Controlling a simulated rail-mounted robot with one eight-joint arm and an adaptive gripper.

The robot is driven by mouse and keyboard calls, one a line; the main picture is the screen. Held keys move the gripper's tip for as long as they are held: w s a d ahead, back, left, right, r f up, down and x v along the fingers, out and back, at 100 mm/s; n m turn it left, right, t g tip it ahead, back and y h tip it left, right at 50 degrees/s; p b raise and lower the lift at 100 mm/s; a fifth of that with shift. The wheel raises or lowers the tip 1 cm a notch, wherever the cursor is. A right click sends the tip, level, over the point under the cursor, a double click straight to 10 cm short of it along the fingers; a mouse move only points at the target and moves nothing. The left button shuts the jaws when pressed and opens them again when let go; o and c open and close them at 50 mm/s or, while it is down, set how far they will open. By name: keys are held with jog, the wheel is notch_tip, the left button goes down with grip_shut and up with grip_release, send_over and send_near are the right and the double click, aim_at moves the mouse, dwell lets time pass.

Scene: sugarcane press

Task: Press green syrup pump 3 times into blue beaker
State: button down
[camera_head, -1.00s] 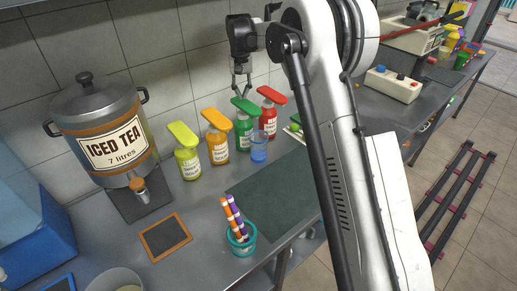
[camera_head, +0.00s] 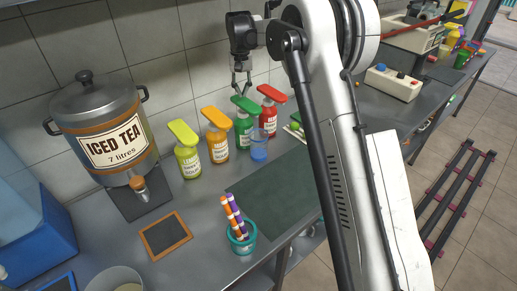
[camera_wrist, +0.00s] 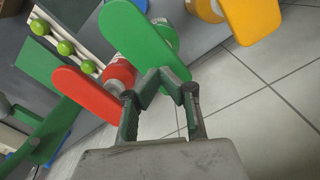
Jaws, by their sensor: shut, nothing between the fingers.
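The green syrup pump (camera_head: 243,129) stands upright on the counter, in a row between the orange and red pumps. Its flat green head also shows in the wrist view (camera_wrist: 139,35). The clear blue beaker (camera_head: 259,150) stands in front of the green pump, below its head, with blue at its bottom. My gripper (camera_head: 241,94) points down just above the back of the green head. It is shut and empty. In the wrist view my fingertips (camera_wrist: 160,73) overlap the near edge of the green head; I cannot tell whether they touch it.
The red pump (camera_head: 269,118) and orange pump (camera_head: 217,142) stand close on either side, with a yellow-green pump (camera_head: 187,158) further left. The tiled wall (camera_head: 185,70) is close behind. A dark green mat (camera_head: 280,195) lies bare in front. A cup of markers (camera_head: 242,241) stands nearer.

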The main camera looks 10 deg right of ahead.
aim_at(242, 100)
jog(key=shift+f+b, duration=1.4)
jog(key=shift+f, duration=1.05)
jog(key=shift+r, duration=0.15)
jog(key=shift+r+p, duration=1.2)
jog(key=shift+r, duration=1.3)
notch_tip(242, 100, up, 6)
jog(key=p, duration=0.2)
jog(key=shift+p, duration=0.35)
